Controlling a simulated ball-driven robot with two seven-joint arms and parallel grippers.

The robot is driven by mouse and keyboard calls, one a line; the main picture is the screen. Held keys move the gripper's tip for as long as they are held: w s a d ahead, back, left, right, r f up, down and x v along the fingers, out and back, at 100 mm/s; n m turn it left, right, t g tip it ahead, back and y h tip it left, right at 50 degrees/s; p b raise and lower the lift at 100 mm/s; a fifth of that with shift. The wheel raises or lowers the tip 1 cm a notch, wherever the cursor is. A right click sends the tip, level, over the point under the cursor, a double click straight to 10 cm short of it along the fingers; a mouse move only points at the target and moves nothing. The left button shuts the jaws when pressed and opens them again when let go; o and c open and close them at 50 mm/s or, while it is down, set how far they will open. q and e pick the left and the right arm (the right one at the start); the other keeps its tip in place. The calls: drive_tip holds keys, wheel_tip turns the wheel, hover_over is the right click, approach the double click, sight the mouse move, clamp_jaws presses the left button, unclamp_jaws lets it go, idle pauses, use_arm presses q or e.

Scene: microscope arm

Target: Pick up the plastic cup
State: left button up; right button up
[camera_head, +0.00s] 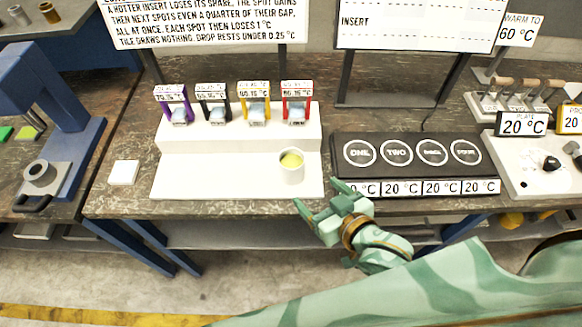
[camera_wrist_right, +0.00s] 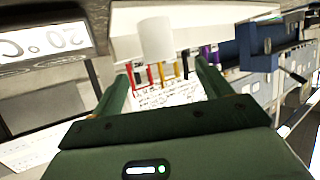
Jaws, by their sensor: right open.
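The plastic cup (camera_head: 291,167) is white with a yellowish content and stands upright on the front step of the white stand (camera_head: 205,183), near its right end. In the right wrist view the cup (camera_wrist_right: 156,39) shows beyond and between the two fingers. My right gripper (camera_head: 316,201) is open and empty, just in front of the stand's front edge and below right of the cup in the head view. Its fingers point toward the cup and do not appear to touch it. My left gripper is not in view.
A black plate with spots marked ONE, TWO and more (camera_head: 412,138) lies right of the stand. Several colored holders (camera_head: 254,105) stand on the stand's upper step. A white square pad (camera_head: 124,172) lies left. A blue press (camera_head: 62,135) stands further left. Sign boards rise behind.

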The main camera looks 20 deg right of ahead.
sight(299, 175)
drive_tip(key=b+x, duration=0.1)
drive_tip(key=x, duration=0.7)
drive_tip(key=shift+w+f, duration=0.1)
drive_tip(key=shift+f, duration=0.1)
drive_tip(key=x, duration=0.1)
drive_tip(key=b+x, duration=0.1)
drive_tip(key=x, duration=0.2)
drive_tip(key=shift+w+d+f+b, duration=0.1)
drive_tip(key=shift+d+f+b, duration=0.15)
drive_tip(key=shift+f, duration=0.2)
drive_tip(key=shift+w+a+f, duration=0.15)
drive_tip(key=shift+w+a, duration=0.05)
drive_tip(key=shift+w, duration=0.25)
drive_tip(key=shift+s, duration=0.1)
drive_tip(key=shift+c, duration=0.3)
drive_tip(key=c, duration=1)
